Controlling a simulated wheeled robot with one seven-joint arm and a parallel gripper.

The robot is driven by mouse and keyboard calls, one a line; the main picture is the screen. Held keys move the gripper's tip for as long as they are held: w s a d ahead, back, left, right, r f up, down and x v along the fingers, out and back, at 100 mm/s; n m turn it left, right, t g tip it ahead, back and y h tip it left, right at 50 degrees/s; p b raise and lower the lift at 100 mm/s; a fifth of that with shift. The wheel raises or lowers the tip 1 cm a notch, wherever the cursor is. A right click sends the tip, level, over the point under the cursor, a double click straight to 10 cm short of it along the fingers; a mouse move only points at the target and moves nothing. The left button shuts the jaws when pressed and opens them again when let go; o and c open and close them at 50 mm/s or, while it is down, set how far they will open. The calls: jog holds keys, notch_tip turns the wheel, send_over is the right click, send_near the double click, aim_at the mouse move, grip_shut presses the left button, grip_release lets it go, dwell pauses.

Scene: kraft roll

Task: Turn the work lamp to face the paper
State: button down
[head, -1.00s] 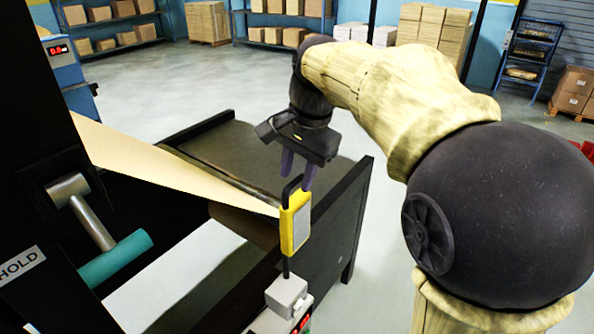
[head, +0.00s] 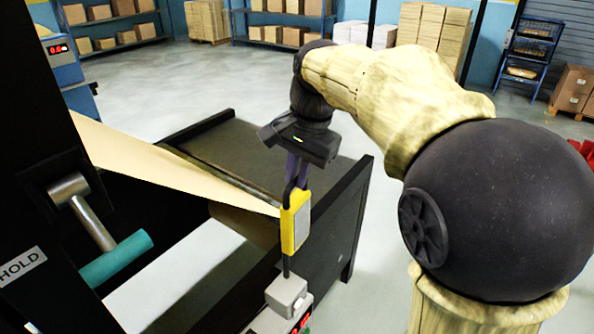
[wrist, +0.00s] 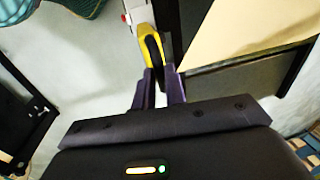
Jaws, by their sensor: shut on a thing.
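The yellow work lamp (head: 296,222) stands on a thin black stem above a grey box (head: 286,295). Its pale panel faces toward the right and front in the head view, away from the paper. The sheet of tan paper (head: 160,168) slopes down to the lamp's left. My gripper (head: 297,178) is above the lamp, with its purple fingers shut on the lamp's black top handle. In the wrist view the fingers (wrist: 159,88) close around the dark handle of the yellow lamp (wrist: 148,45). The fingertips partly hide the handle.
A black-framed table (head: 270,150) stands behind the lamp. A teal-gripped lever (head: 115,258) beside a HOLD label is at the left. Open floor lies beyond the table.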

jog(key=n+p, duration=0.1)
jog(key=w+n, duration=0.1)
jog(key=n, duration=0.1)
jog(key=n+p, duration=0.1)
jog(key=n, duration=0.1)
jog(key=shift+w+d+r+g+p, duration=0.2)
jog(key=shift+w+d+g+p, duration=0.05)
jog(key=shift+d+g+p, duration=0.15)
jog(key=n, duration=0.1)
jog(key=n+p, duration=0.1)
jog(key=shift+w+n, duration=0.4)
jog(key=n+p, duration=0.1)
jog(key=w+n+g+p, duration=0.1)
jog(key=n, duration=0.1)
jog(key=shift+a+n, duration=0.15)
jog(key=shift+n, duration=0.15)
jog(key=shift+w+a+n+g+p, duration=0.25)
jog(key=shift+n+p, duration=0.4)
jog(key=shift+n, duration=0.4)
jog(key=shift+w+a+n+g+p, duration=0.15)
jog(key=shift+w+n+p, duration=0.15)
jog(key=shift+n+p, duration=0.5)
jog(key=shift+w+a+n+g+p, duration=0.1)
jog(key=shift+w+a+n+p, duration=0.25)
jog(key=shift+n, duration=0.9)
jog(key=shift+d, duration=0.15)
jog(key=c, duration=1.5)
grip_release()
jog(key=shift+s+f, duration=0.1)
jog(key=shift+f, duration=0.05)
